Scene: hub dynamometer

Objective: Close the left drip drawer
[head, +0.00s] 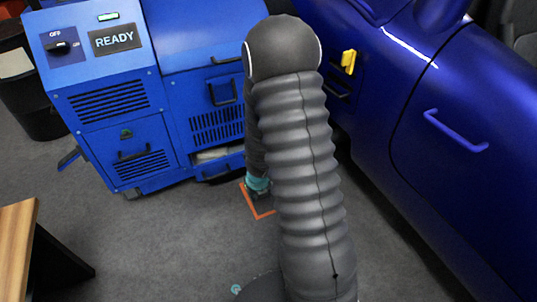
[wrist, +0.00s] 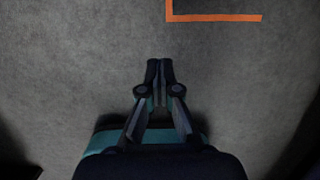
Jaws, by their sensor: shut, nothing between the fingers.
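A low blue drawer (head: 222,170) at the foot of the blue machine stands partly open in the head view, with something pale showing inside its top. It appears to be the left drip drawer. My arm hides part of the machine beside its right end. My gripper (wrist: 159,66) is shut and empty in the wrist view, its fingertips together over bare grey floor. In the head view its teal part shows low beside my arm, a little right of and in front of the drawer. The drawer is not in the wrist view.
The blue machine has a READY display (head: 115,40) and a closed-looking left panel with a handle (head: 133,155). Orange tape (wrist: 213,17) marks the floor. A blue car (head: 455,95) stands at right, a wooden table (head: 15,235) at lower left. Floor between is clear.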

